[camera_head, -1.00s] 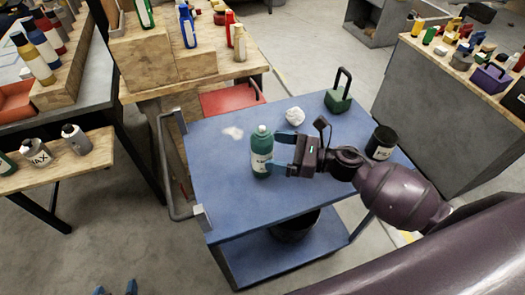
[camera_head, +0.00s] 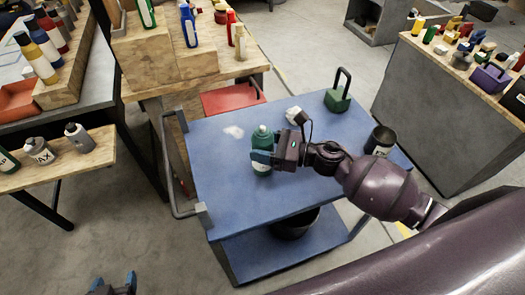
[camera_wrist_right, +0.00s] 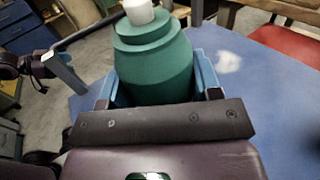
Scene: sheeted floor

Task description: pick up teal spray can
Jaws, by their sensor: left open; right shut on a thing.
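The teal spray can (camera_head: 262,138) stands upright on the blue cart top (camera_head: 230,205). My right gripper (camera_head: 262,158) reaches it from the right and is shut around its body, with blue fingers on either side. In the right wrist view the can (camera_wrist_right: 155,60) with its white cap fills the space between the blue fingers (camera_wrist_right: 155,85). The lower part of the can is hidden there by the gripper. My left gripper (camera_head: 115,284) is at the bottom left of the head view, open and empty, away from the cart.
A white crumpled item (camera_head: 293,115), a green weight-like block with a handle (camera_head: 338,99) and a dark can (camera_head: 380,140) are on the cart. A black bowl (camera_head: 294,226) is on its lower shelf. The cart's front left is clear.

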